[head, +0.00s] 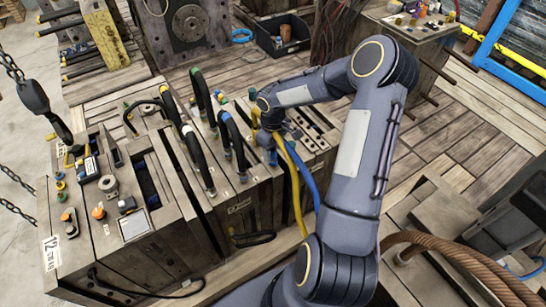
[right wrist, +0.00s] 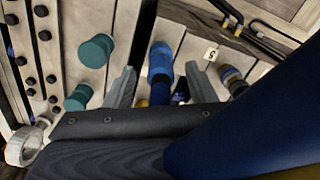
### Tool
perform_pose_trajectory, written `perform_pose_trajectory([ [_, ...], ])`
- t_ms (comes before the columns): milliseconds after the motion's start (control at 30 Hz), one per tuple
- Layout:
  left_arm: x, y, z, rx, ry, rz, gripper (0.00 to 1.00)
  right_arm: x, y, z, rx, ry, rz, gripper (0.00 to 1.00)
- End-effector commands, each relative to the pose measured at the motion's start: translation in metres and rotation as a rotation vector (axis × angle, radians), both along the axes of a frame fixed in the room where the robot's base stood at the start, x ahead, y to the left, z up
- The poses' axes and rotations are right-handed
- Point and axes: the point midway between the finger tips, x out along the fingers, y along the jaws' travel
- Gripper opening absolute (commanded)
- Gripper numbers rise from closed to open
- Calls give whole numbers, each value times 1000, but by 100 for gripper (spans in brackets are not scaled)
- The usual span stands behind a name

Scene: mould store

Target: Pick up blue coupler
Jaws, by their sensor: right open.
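A blue coupler (right wrist: 160,62) stands on the pale mould top in the right wrist view. My right gripper (right wrist: 161,69) is open, with one grey finger on each side of the coupler. I see gaps at both sides, and the coupler's lower part is partly hidden by the gripper body. In the head view my right arm reaches over the wooden mould block, and its wrist hides most of the gripper and the coupler. My left gripper is not in view.
Black hoses (head: 192,145) arch over the block. Yellow (head: 293,180) and blue (head: 309,182) hoses hang beside my arm.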

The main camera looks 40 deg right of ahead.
Motion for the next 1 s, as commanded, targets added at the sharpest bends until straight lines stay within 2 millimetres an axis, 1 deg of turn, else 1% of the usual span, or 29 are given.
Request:
perform_pose_trajectory([
  [33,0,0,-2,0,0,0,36,-1,0,-7,0,2,1,50],
  [100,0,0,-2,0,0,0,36,0,0,-12,1,0,0,50],
  [367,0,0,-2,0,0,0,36,0,0,-13,-1,-1,0,50],
  [733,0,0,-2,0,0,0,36,0,0,-13,-1,0,0,2],
  [767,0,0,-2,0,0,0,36,0,0,-13,-1,0,0,0],
  [1000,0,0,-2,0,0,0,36,0,0,-12,-1,0,0,0],
])
